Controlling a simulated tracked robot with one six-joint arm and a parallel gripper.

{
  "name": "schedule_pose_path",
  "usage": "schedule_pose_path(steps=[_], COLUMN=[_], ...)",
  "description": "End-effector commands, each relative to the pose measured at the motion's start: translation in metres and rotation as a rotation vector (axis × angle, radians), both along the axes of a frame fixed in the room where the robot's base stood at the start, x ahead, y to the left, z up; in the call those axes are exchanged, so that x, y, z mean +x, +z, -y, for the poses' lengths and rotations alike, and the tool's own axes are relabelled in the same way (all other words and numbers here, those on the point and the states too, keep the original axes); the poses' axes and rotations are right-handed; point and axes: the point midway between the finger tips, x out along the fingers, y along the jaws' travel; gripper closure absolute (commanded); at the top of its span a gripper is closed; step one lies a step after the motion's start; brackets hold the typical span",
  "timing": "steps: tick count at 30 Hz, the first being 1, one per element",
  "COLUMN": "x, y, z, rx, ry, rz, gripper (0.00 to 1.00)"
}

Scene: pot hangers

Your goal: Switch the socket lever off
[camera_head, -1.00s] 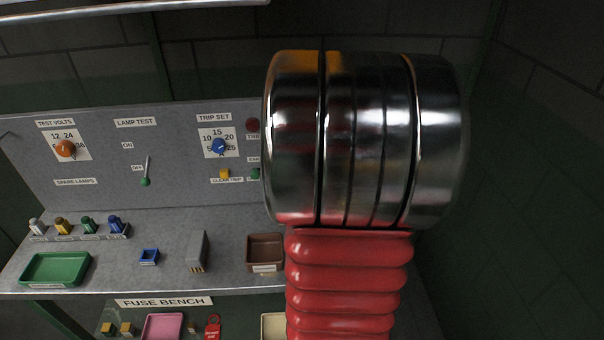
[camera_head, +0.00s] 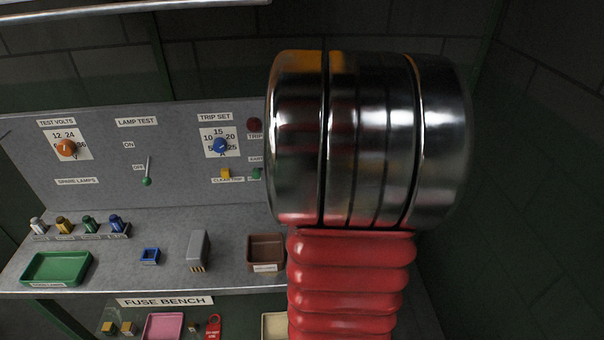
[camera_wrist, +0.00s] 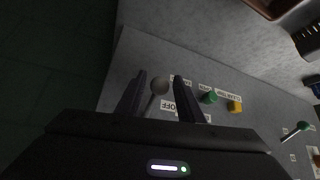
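In the wrist view a lever with a round grey knob (camera_wrist: 160,86) and a thin stem stands out from the grey panel (camera_wrist: 136,56). An OFF label (camera_wrist: 168,106) is beside its stem. My gripper (camera_wrist: 159,77) is open, with one dark finger on each side of the knob and visible gaps between. I cannot tell how deep the knob sits between the fingers. In the head view my arm hides this lever and my gripper.
The wrist view shows a green button (camera_wrist: 209,97), a yellow button (camera_wrist: 235,106) and a green-knobbed lever (camera_wrist: 301,126) to the right. In the head view, the lamp test lever (camera_head: 147,172), a brown tray (camera_head: 266,242) and a grey block (camera_head: 198,250) are left of my arm.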

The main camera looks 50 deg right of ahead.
Motion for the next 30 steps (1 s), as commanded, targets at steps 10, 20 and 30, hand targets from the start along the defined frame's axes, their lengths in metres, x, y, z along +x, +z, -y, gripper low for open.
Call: schedule_pose_path(steps=[10, 20, 30], x=[0.000, -0.011, -0.032], y=[0.000, 0.018, 0.053], z=[0.000, -0.007, -0.022], rx=[0.001, -0.002, -0.002], ry=[0.000, 0.000, 0.002], rz=[-0.001, 0.001, 0.001], gripper=[0.60, 0.60, 0.60])
